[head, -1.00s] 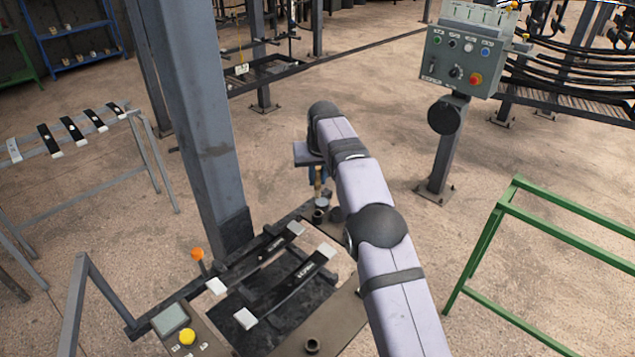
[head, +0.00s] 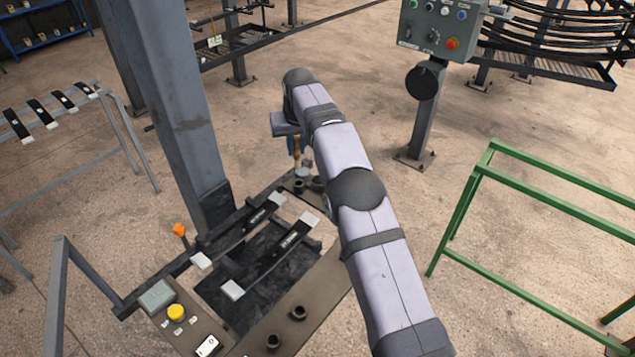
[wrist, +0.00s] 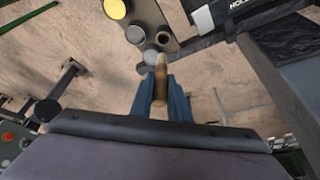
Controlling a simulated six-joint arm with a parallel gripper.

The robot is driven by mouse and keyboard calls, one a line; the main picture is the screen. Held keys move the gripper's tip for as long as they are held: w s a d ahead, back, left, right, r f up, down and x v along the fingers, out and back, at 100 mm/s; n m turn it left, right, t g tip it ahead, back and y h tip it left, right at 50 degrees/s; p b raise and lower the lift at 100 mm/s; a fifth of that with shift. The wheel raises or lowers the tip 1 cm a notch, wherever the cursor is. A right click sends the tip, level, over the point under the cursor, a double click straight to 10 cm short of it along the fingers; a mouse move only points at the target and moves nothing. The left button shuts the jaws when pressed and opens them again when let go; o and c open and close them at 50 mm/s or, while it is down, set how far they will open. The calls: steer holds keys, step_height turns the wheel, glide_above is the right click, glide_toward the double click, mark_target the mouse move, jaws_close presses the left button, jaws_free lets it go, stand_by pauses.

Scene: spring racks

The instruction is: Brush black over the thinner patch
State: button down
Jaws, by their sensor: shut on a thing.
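My gripper (head: 296,150) is shut on a wooden-handled brush (head: 297,162), which points down at the far corner of the work stand. In the wrist view, my blue fingers (wrist: 160,100) clasp the brush handle (wrist: 161,74). The brush's lower end is over or beside a small grey round pot (wrist: 150,55); I cannot tell whether it is inside. Two black leaf springs with white ends lie on the stand, the near spring (head: 272,258) and the far spring (head: 242,232), left of my gripper. Both carry pale lettering. I cannot make out a thinner patch on either.
A grey post (head: 170,120) rises behind the stand. A control panel with a yellow button (head: 176,312) is at front left, and several black cups (head: 298,312) sit at the stand's right edge. A green frame (head: 480,200) stands right. Floor between it and my arm is clear.

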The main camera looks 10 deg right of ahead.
stand_by(0.8)
steer(key=shift+d, duration=0.45)
steer(key=d+r+m+t, duration=0.1)
steer(key=d+r+m, duration=0.1)
steer(key=d+r, duration=0.5)
step_height(320, 180, down, 8)
steer(key=n+t+y+b, duration=0.1)
steer(key=t+y, duration=0.1)
steer(key=shift+s+r+n+y, duration=0.2)
steer(key=shift+r+n+y, duration=0.05)
steer(key=shift+n+y, duration=0.05)
stand_by(0.3)
steer(key=shift+f+b, duration=0.15)
steer(key=shift+b, duration=0.15)
